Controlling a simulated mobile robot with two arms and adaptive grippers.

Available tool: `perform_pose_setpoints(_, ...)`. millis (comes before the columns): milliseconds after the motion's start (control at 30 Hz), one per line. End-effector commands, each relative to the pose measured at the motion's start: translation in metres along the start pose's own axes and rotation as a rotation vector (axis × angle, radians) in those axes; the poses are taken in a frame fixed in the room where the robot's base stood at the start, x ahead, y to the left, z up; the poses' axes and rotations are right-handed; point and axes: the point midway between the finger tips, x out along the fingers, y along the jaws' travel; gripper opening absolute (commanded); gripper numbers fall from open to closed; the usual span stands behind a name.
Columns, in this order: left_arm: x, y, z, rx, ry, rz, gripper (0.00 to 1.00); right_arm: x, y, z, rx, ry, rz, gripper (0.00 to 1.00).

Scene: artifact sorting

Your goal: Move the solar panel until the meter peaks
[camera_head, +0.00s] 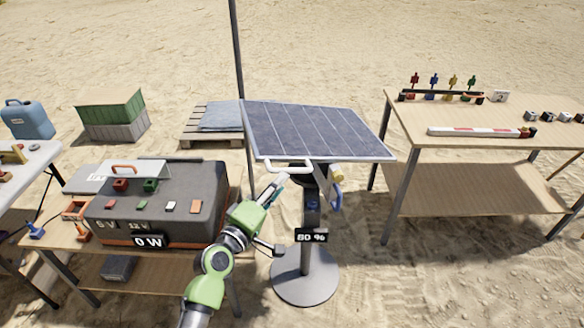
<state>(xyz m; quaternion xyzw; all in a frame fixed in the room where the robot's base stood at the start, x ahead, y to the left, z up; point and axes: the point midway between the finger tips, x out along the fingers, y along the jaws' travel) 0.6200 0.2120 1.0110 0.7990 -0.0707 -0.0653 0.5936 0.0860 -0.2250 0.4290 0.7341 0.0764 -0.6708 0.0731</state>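The solar panel (310,130) is tilted on a grey stand with a round base (304,280). The meter (149,242) on the front of the dark power box (190,232) reads "0 W". My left gripper (278,182) is just below and left of the white handle, close to the panel's near edge. Whether its fingers touch the handle or are open is too small to tell. My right gripper is not in view.
The power box sits on a wooden table at left. A wooden table (470,135) with small coloured items and a red-white bar (474,132) stands at right. A pole (238,60) rises behind the panel.

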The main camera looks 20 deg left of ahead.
Motion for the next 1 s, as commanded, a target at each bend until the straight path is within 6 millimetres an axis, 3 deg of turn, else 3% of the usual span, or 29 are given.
perform_pose_setpoints(100,0.028,0.003,-0.001,-0.002,0.001,0.001,0.28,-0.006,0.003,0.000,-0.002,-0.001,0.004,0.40)
perform_pose_setpoints(333,0.063,0.000,0.000,0.000,0.001,0.000,0.28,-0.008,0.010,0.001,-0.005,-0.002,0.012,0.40)
perform_pose_setpoints(500,0.075,-0.001,0.000,0.001,0.000,-0.001,0.28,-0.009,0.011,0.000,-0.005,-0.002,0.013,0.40)
perform_pose_setpoints(800,0.077,-0.001,0.000,0.001,0.000,-0.001,0.28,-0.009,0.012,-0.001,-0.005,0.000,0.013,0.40)
perform_pose_setpoints(900,0.076,-0.001,0.000,0.001,0.000,-0.001,0.04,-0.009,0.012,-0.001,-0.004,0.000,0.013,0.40)
perform_pose_setpoints(1000,0.076,-0.001,0.000,0.001,0.001,-0.001,0.00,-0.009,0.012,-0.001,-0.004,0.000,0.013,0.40)
